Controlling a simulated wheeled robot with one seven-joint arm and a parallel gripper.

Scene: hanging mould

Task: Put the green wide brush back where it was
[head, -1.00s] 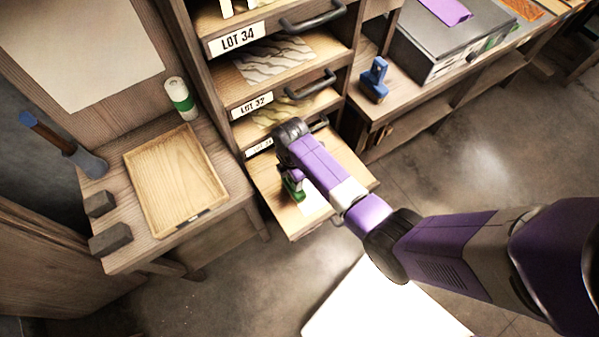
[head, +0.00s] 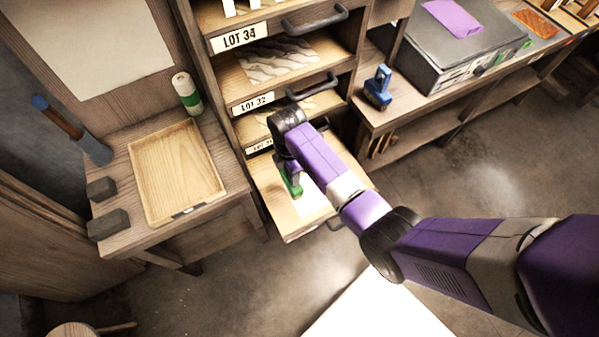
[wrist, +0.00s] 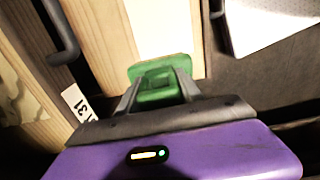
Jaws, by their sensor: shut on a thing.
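The green wide brush (head: 291,186) shows in the head view below the end of my arm, over the open bottom drawer (head: 269,203). In the wrist view the green brush (wrist: 160,70) sits between the fingers of my gripper (wrist: 160,92), which is shut on it. The drawer holds a white sheet (head: 314,200), and the brush is above or at its left part. I cannot tell whether the brush touches the drawer. My wrist hides part of the brush and the drawer's back.
A blue tool (head: 378,86) stands on the right bench. Drawer handles (head: 315,18) stick out above the open drawer.

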